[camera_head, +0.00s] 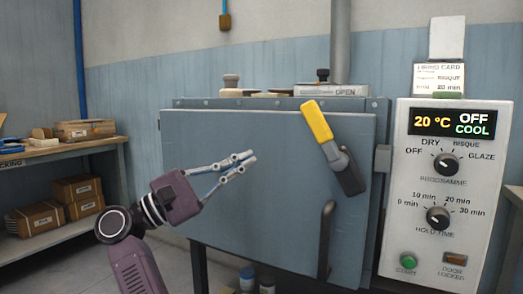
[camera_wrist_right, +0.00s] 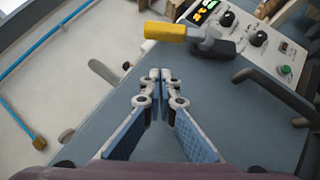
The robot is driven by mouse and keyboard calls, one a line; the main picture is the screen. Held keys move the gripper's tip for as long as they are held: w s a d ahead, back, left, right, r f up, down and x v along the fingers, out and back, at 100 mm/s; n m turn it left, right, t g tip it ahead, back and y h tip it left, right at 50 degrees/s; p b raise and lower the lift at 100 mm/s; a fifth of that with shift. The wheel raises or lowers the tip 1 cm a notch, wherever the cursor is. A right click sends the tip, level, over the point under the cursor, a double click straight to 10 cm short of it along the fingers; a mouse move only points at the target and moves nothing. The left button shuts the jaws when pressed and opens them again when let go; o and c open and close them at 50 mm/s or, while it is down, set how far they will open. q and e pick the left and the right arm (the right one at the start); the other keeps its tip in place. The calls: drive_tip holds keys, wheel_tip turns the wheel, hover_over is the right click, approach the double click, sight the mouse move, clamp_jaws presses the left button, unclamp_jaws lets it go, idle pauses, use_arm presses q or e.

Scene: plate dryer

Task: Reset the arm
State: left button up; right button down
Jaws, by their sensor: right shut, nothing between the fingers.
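My right gripper (camera_head: 250,161) is in front of the grey-blue dryer door (camera_head: 250,225) in the head view, left of the yellow-ended latch handle (camera_head: 317,122). Its fingers are together with nothing between them. In the right wrist view the fingertips (camera_wrist_right: 160,76) meet over the door surface, and the yellow handle (camera_wrist_right: 165,32) lies beyond them, apart from them. I cannot tell whether the fingertips touch the door. My left gripper is not in view.
A dark vertical pull handle (camera_head: 326,240) is low on the door. The control panel (camera_head: 445,195) at right reads 20 °C, OFF, COOL. A shelf (camera_head: 62,150) with boxes stands at left. Small items sit on top of the dryer.

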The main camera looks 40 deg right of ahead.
drive_tip(key=shift+a+f, duration=0.15)
drive_tip(key=shift+a, duration=0.25)
